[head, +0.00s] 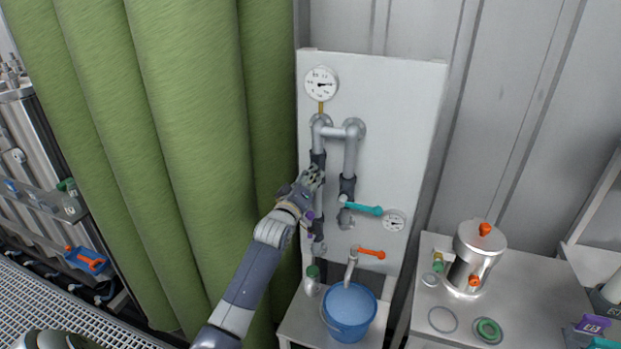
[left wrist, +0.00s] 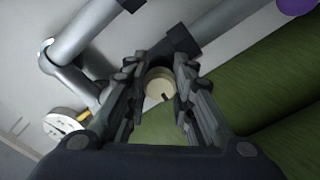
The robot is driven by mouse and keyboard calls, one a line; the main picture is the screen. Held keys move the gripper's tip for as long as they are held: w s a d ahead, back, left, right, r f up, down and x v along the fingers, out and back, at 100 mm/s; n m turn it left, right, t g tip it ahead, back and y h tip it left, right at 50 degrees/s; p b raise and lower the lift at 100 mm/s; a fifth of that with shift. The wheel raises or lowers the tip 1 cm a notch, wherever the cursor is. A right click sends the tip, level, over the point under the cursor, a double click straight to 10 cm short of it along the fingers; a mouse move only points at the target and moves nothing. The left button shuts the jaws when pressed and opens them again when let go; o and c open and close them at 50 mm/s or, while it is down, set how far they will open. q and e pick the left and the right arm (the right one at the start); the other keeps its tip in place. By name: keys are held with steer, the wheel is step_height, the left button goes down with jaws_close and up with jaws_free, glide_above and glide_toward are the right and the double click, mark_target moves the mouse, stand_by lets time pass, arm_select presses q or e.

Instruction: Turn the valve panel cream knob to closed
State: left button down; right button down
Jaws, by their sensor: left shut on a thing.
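The cream knob (left wrist: 160,86) shows in the left wrist view as a round pale disc with a dark mark, between the fingertips of my left gripper (left wrist: 160,76). The gripper's fingers lie on either side of it, shut on it. In the head view my left gripper (head: 312,178) reaches the left pipe of the white valve panel (head: 408,120) and hides the knob. My right gripper does not show clearly in either view.
A teal lever (head: 364,208) and an orange lever (head: 371,253) stick out to the right of the gripper. A blue bucket (head: 350,312) stands below the tap. Green curtains (head: 180,130) hang close on the left. A round gauge (head: 321,84) is above.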

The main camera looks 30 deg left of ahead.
arm_select(q)
steer(key=m, duration=0.9)
steer(key=shift+p, duration=0.3)
steer(key=m, duration=0.4)
steer(key=shift+m, duration=0.3)
steer(key=m, duration=1.2)
steer(key=shift+m, duration=0.3)
steer(key=m, duration=0.4)
steer(key=shift+p, duration=0.4)
steer(key=shift+m+p, duration=0.3)
steer(key=shift+m, duration=1.8)
